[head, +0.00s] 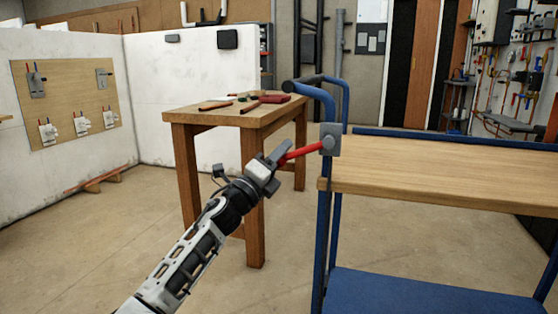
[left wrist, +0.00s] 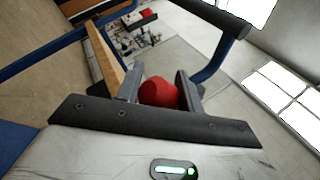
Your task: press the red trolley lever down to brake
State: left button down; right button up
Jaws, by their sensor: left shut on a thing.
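The red lever (head: 302,152) sticks out to the left from a grey plate (head: 330,139) at the near left corner of the blue trolley (head: 322,235). It slopes slightly down from its pivot toward its free end. My left gripper (head: 277,160) is shut on the lever's outer end. In the left wrist view the lever's round red end (left wrist: 158,92) sits between the two dark fingers of my left gripper (left wrist: 160,92). The gripper hides part of the lever in the head view. My right gripper is not in view.
A wooden table (head: 225,114) with tools on it stands behind my left gripper. The trolley's wooden top (head: 440,175) is bare, with a blue push handle (head: 312,88) at its left end. A white partition with a socket board (head: 67,100) stands at left. Open floor lies in front.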

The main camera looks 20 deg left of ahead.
pick_arm(q)
jog(key=shift+d+f, duration=0.25)
jog(key=shift+f, duration=0.15)
jog(key=c, duration=0.9)
grip_release()
jog(key=shift+r, duration=0.15)
jog(key=shift+s+a, duration=0.15)
jog(key=shift+s+a, duration=0.1)
jog(key=shift+s, duration=0.15)
jog(key=v, duration=1.5)
jog(key=shift+p, duration=0.45)
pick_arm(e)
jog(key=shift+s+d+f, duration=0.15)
